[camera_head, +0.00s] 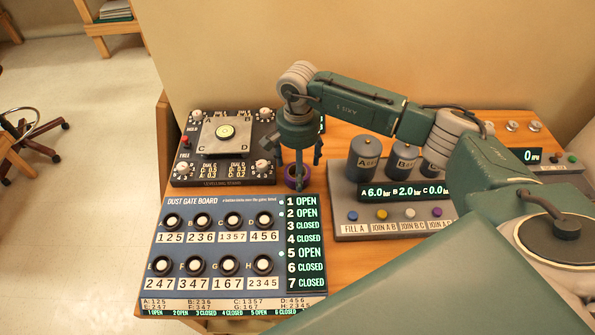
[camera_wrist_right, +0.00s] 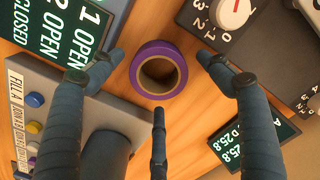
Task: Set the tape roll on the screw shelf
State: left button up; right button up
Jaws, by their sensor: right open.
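The purple tape roll (camera_wrist_right: 159,70) lies flat on the wooden table between the consoles, its hole facing up. In the head view the tape roll (camera_head: 296,178) shows partly behind my right gripper (camera_head: 300,160). In the right wrist view my right gripper (camera_wrist_right: 160,80) is open, with its fingers spread around the roll and apart from it. The roll sits between the fingertips, and nothing is held. I cannot make out a screw shelf in either view. My left gripper is not in view.
The dust gate board (camera_head: 235,255) lies in front, the levelling board (camera_head: 222,185) behind left. A grey console with canisters (camera_head: 345,195) stands right of the roll. Bare table (camera_head: 342,253) shows between the boards. A wooden shelf (camera_head: 110,28) stands far off at upper left.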

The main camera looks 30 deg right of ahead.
jog(key=shift+f, duration=0.85)
jog(key=shift+c, duration=0.8)
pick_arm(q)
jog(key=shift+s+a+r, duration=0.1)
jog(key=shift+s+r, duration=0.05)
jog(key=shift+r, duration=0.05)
pick_arm(e)
jog(key=c, duration=1.2)
jog(key=shift+r, duration=0.1)
jog(key=shift+c, duration=0.2)
notch_tip(320, 180, up, 20)
jog(key=b, duration=0.5)
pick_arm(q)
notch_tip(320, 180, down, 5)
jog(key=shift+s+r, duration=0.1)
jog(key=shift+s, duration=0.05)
pick_arm(e)
jog(key=s+a+f+n, duration=0.3)
jog(key=s+a+n, duration=0.1)
jog(key=s, duration=0.4)
jog(key=s+a+f+n, duration=0.3)
jog(key=s+f+n, duration=0.1)
jog(key=s+n, duration=0.3)
jog(key=shift+s+a+f, duration=0.15)
jog(key=shift+s+a, duration=0.25)
jog(key=shift+s, duration=0.75)
